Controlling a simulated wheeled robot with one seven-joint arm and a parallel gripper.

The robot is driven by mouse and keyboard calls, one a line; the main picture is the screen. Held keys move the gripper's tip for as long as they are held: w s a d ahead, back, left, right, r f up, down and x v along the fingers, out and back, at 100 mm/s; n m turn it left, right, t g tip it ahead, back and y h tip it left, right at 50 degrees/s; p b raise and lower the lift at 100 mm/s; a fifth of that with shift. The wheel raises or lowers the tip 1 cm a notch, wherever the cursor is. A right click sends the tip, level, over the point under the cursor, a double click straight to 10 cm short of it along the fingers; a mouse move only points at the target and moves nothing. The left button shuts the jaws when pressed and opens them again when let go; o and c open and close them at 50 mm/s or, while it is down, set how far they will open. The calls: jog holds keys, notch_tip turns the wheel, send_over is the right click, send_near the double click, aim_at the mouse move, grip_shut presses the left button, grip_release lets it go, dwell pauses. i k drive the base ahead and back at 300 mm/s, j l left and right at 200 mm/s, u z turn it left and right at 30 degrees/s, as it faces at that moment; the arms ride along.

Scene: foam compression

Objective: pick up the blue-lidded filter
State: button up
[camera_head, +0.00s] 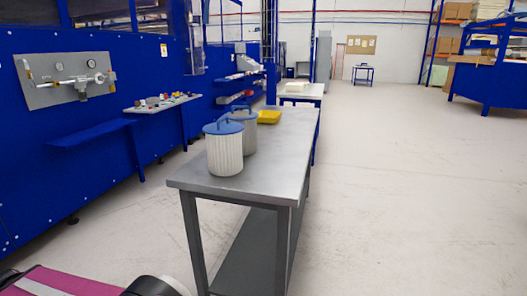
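The blue-lidded filter (224,152) is a pale, ribbed, upright cylinder with a blue lid and a raised blue handle on top. It stands on the near half of a grey metal table (260,181), close to its left edge. A second ribbed canister (246,137) with a duller grey-blue lid and handle stands just behind it to the right, partly hidden by it. My gripper is not in view; only magenta, black and white parts, seemingly of my own arm, show at the bottom left. Nothing is seen touching the filter.
A yellow tray (269,118) lies farther back on the table. A blue machine wall (60,150) with a shelf (92,133) and a control ledge (162,103) stands to the left. The table front is bare, and open floor (410,190) lies to the right.

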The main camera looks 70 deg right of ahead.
aim_at(223, 139)
jog(key=z, duration=1.95)
jog(key=k+j+z, duration=0.15)
jog(key=k+z, duration=0.15)
jog(key=k, duration=0.2)
jog(key=k+z, duration=0.3)
jog(key=k, duration=0.15)
